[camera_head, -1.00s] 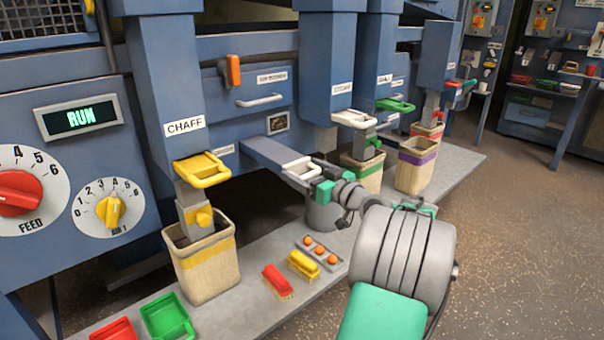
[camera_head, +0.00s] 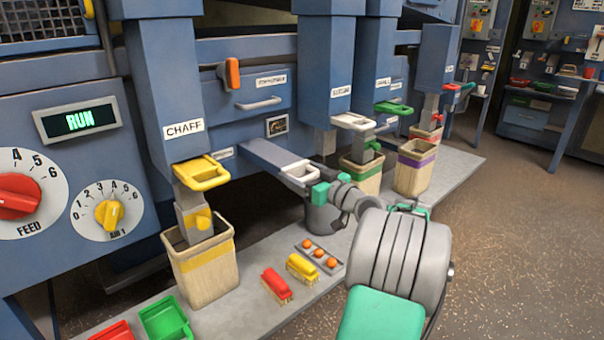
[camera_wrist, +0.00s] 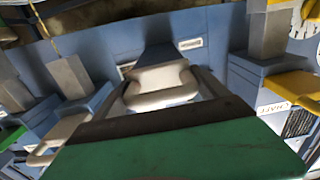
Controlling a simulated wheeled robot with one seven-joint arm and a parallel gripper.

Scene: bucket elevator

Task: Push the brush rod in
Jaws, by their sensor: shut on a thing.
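The brush rod (camera_head: 268,156) is a flat blue-grey bar that sticks out of the machine front between the chaff spout and the spout to its right. A white loop handle (camera_head: 297,168) is on its outer end. My gripper (camera_head: 320,184), with green fingers, is shut on the outer side of this handle. In the wrist view the white handle (camera_wrist: 160,82) shows beyond a large green finger with a dark pad. This finger hides the near part of the grip.
A yellow chaff slide handle (camera_head: 203,172) is left of the rod, above a woven bin (camera_head: 207,270). A grey bucket (camera_head: 322,217) stands below my gripper. Red and yellow brushes (camera_head: 276,284) and a tray of orange balls (camera_head: 318,257) lie on the platform.

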